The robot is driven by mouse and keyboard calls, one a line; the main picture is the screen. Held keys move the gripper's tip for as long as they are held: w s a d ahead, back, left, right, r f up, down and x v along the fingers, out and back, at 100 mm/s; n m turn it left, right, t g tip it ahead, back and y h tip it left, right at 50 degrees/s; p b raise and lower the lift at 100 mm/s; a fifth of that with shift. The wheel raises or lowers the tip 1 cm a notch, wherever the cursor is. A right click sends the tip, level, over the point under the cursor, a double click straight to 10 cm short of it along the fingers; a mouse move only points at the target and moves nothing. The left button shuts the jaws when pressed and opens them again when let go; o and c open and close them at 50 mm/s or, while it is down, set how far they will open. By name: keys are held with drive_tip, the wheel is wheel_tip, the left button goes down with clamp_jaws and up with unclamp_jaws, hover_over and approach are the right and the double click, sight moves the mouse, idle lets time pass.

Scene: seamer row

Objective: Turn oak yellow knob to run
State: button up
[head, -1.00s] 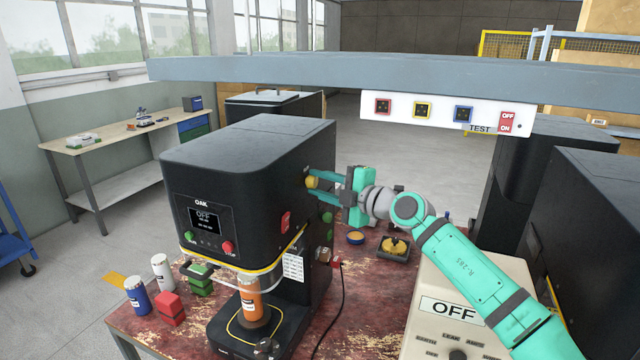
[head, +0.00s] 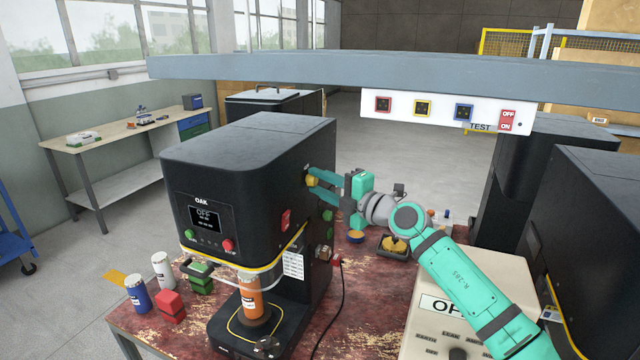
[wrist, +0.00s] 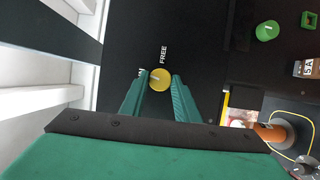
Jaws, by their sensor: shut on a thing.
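The OAK machine (head: 225,160) is a black seamer on the red worn table, and its small display (head: 204,217) reads OFF. The yellow knob (head: 311,181) is on its right side face, and it also shows in the wrist view (wrist: 160,79). My gripper (head: 313,180) is at that face, its teal fingers shut on the knob from both sides. In the wrist view, the word FREE stands above the knob, and another label at its upper left is mostly hidden by a finger. A faint pale line marks the knob; its exact pointing is hard to tell.
Green buttons (head: 328,215) and a red switch (head: 286,220) sit on the machine near the knob. An orange can (head: 250,297) stands under its head. A grey shelf beam (head: 400,82) crosses above my arm. A beige tester box (head: 440,325) is below my arm.

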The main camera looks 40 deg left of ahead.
drive_tip(key=o, duration=1.1)
drive_tip(key=shift+c, duration=0.2)
drive_tip(key=s+d, duration=0.1)
drive_tip(key=d, duration=0.9)
drive_tip(key=shift+s+d, duration=0.3)
drive_tip(key=shift+s, duration=0.1)
drive_tip(key=shift+f, duration=0.1)
